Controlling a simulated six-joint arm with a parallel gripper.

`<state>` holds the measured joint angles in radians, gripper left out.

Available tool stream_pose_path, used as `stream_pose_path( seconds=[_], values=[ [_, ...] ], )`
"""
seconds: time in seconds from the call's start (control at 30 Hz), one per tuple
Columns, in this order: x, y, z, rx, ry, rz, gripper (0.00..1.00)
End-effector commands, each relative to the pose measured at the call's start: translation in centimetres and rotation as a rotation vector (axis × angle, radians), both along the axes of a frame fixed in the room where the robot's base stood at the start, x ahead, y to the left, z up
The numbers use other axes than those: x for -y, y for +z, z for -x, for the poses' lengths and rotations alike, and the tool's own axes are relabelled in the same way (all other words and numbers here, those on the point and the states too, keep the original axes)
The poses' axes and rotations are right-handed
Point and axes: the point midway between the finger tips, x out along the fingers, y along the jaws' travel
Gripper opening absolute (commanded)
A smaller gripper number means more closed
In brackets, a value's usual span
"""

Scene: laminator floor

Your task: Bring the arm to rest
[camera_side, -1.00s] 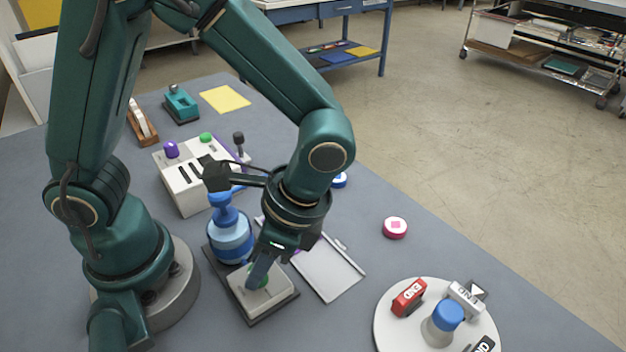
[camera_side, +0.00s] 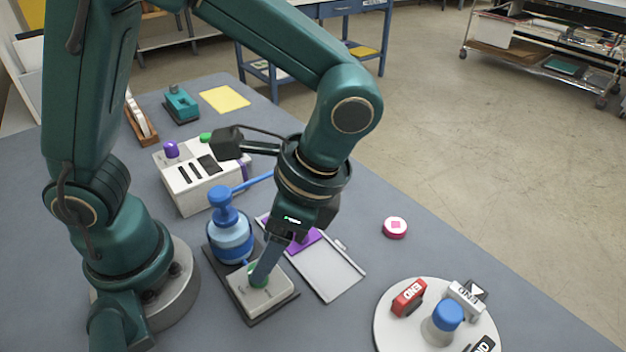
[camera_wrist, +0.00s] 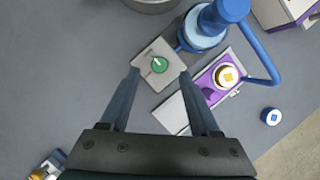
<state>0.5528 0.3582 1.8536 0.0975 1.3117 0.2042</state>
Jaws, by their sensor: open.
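My gripper (camera_side: 264,270) hangs from my arm over the small grey box (camera_side: 270,299) with a green knob (camera_side: 256,280). In the wrist view the two fingers of my gripper (camera_wrist: 158,78) are spread wide with nothing between their tips. There the grey box (camera_wrist: 172,88) and its green knob (camera_wrist: 159,65) lie below and between them. In the side view the fingers overlap the knob, so the gap between them is hard to judge.
A blue dispenser (camera_side: 230,242) with a long spout stands beside the grey box. A tray (camera_side: 335,278) lies to its right. A white slotted machine (camera_side: 190,192) stands behind. A round white stand (camera_side: 393,330) is at front right. A pink disc (camera_side: 395,228) lies on open table.

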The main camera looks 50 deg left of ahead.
Motion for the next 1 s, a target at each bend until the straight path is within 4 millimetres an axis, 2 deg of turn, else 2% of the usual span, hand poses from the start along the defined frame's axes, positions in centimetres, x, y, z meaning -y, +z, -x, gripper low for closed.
stream_pose_path(
  seconds=[0.13, 0.47, 0.57, 0.8, 1.0],
  values=[
    [0.2, 0.7, -0.2, 0.000, -0.001, 0.001, 0.63],
    [0.1, 0.8, -0.3, 0.000, 0.007, 0.001, 0.63],
    [-0.3, 1.8, -1.0, 0.041, 0.043, 0.025, 0.63],
    [-3.2, 5.5, -1.5, 0.230, 0.223, 0.124, 0.63],
    [-5.5, 7.4, -1.1, 0.438, 0.407, 0.207, 0.63]
  ],
)
